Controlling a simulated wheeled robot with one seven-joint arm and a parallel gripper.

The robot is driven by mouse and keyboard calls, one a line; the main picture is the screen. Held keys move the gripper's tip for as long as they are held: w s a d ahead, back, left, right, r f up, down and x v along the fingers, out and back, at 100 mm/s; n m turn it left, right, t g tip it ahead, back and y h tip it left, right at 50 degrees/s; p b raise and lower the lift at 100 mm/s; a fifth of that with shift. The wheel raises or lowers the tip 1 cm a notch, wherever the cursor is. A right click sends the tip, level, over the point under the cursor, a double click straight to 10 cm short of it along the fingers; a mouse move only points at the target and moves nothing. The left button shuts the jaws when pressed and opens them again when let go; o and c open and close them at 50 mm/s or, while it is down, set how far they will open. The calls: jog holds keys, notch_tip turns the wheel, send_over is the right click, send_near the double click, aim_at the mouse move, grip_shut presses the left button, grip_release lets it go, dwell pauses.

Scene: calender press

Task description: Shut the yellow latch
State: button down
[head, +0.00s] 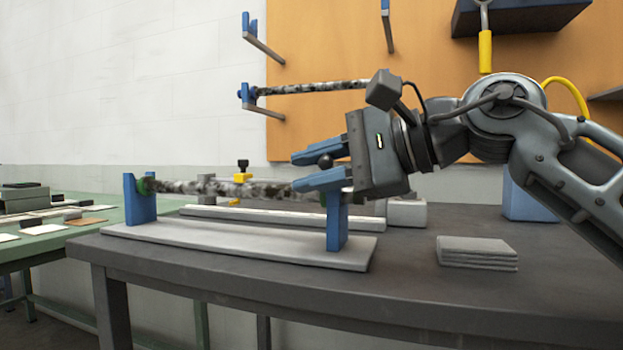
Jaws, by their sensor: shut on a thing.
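My gripper (306,170) is at the right end of the press, above the right blue post (337,225). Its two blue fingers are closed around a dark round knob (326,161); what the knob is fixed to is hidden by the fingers. A small yellow part with a black top (242,176), which looks like the yellow latch, stands behind the middle of the speckled roller (200,187), left of my gripper and apart from it. Whether it is open or shut I cannot tell. The roller lies level between the left blue post (140,200) and the right one.
The press's pale base (230,243) lies on a dark table (400,290). A stack of grey plates (477,252) lies at the right. Another speckled roller (310,87) hangs on the wall behind. A green bench (75,235) stands at the left.

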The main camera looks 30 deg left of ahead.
jog(key=shift+s+f+n, duration=0.1)
jog(key=shift+f+n, duration=0.05)
jog(key=shift+n, duration=0.15)
dwell(0.4)
jog(key=c, duration=1.1)
grip_release()
jog(key=shift+d, duration=0.1)
jog(key=s+p+v, duration=0.1)
jog(key=v, duration=0.6)
jog(key=shift+w+d, duration=0.35)
jog(key=shift+w, duration=0.2)
